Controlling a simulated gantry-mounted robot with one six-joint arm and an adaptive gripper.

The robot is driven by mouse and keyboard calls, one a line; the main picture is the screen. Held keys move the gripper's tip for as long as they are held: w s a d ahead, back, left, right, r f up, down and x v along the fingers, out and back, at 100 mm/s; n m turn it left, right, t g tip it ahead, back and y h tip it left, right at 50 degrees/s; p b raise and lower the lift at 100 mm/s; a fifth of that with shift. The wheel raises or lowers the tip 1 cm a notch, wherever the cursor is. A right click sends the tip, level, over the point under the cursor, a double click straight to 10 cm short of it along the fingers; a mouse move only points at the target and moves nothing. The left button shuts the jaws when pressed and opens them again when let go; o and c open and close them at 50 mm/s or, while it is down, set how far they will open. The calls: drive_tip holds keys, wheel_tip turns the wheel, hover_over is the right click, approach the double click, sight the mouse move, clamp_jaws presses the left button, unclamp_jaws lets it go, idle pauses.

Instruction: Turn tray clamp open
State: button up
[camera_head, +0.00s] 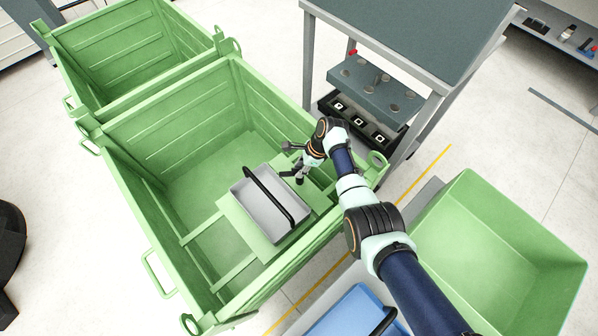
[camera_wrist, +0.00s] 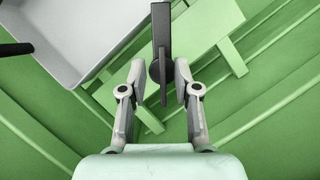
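The tray clamp (camera_wrist: 161,35) is a dark grey lever with a round hub, beside the tray in the wrist view. My gripper (camera_wrist: 159,76) is open, with one finger on each side of the clamp's hub. The right finger is very close to the clamp; I cannot tell whether it touches. The light grey tray (camera_wrist: 85,25) shows at upper left. In the head view the tray (camera_head: 259,213) with its black handle sits on a green platform inside the green crate. My gripper (camera_head: 300,172) points down at the tray's upper right, where the clamp is hard to make out.
The green crate's wall (camera_head: 290,262) surrounds the tray on its platform (camera_head: 250,232). A second green crate (camera_head: 125,45) stands behind. A dark-topped table (camera_head: 420,35) is at the upper right. A green bin (camera_head: 500,250) and a blue box (camera_head: 350,312) lie beside my arm.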

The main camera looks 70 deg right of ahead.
drive_tip(key=shift+w+d+f, duration=0.1)
drive_tip(key=shift+w+f, duration=0.05)
drive_tip(key=shift+w, duration=0.05)
clamp_jaws()
